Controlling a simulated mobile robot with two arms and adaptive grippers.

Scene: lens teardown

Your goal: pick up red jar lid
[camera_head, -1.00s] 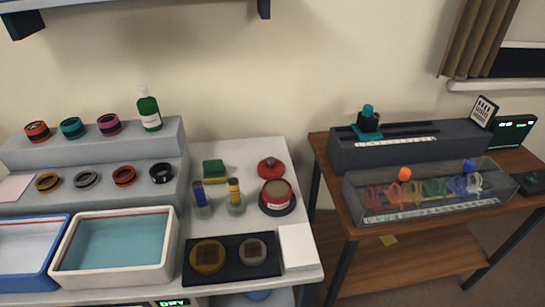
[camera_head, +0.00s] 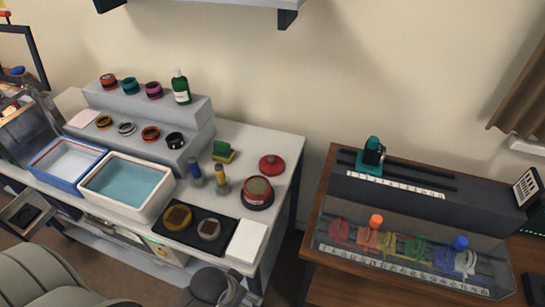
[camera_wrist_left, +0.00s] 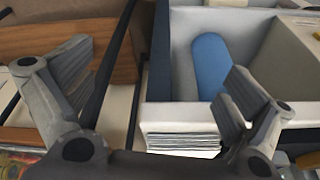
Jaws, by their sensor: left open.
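The red jar lid (camera_head: 272,165) lies flat on the white table, near its back right part, in the head view. The lid does not show in the left wrist view. My left gripper (camera_wrist_left: 158,75) is open in the left wrist view, with nothing between its fingers. A dark grey form at the bottom of the head view may be part of my arm; I cannot tell. My right gripper is not in view.
Near the lid are a green-and-yellow block (camera_head: 223,152), blue-topped and yellow-topped bottles, and a black tray (camera_head: 228,238). A white pad (camera_head: 248,241) lies at the front right corner. A wooden table (camera_head: 318,218) stands to the right across a gap.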

